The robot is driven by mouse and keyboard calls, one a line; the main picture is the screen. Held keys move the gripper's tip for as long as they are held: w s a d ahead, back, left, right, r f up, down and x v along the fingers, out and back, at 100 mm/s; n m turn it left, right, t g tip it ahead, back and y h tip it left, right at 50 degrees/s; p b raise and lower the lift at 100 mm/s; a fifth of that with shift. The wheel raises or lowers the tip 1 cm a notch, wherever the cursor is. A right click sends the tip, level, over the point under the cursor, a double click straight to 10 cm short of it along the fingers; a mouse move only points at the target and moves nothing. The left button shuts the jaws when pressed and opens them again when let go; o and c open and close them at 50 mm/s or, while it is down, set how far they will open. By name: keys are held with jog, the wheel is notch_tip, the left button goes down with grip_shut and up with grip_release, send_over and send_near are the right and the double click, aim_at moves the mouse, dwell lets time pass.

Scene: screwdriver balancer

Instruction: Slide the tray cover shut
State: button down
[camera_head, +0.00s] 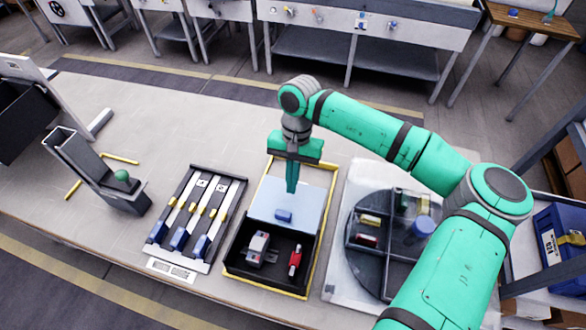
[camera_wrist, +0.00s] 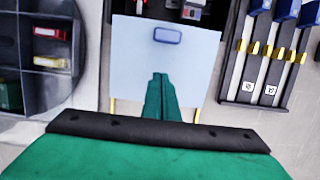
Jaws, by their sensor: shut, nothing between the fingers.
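The tray (camera_head: 266,276) is a black box with a yellow rim on the table. Its pale blue sliding cover (camera_head: 290,198) lies over the far part, and the near part is open. A small blue handle (camera_head: 284,215) stands on the cover near its front edge. The cover (camera_wrist: 195,68) and its handle (camera_wrist: 167,35) also show in the wrist view. My gripper (camera_head: 291,188) is shut and empty, pointing down over the cover behind the handle. In the wrist view its fingers (camera_wrist: 160,85) appear apart from the handle. I cannot tell whether the fingertips touch the cover.
In the open part of the tray lie a grey block-like item (camera_head: 258,250) and a red item (camera_head: 295,260). A rack of blue-handled tools (camera_head: 198,215) stands close on the left. A round divided tray (camera_head: 369,263) stands close on the right.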

aim_at(288, 207)
jog(key=shift+x, duration=0.95)
jog(key=shift+s+a+r, duration=0.1)
jog(key=shift+s+a, duration=0.1)
jog(key=shift+s, duration=0.4)
jog(key=shift+s+a+r, duration=0.1)
jog(key=shift+s+a, duration=0.15)
jog(key=shift+s, duration=0.35)
jog(key=shift+s+a, duration=0.2)
jog(key=shift+s, duration=0.55)
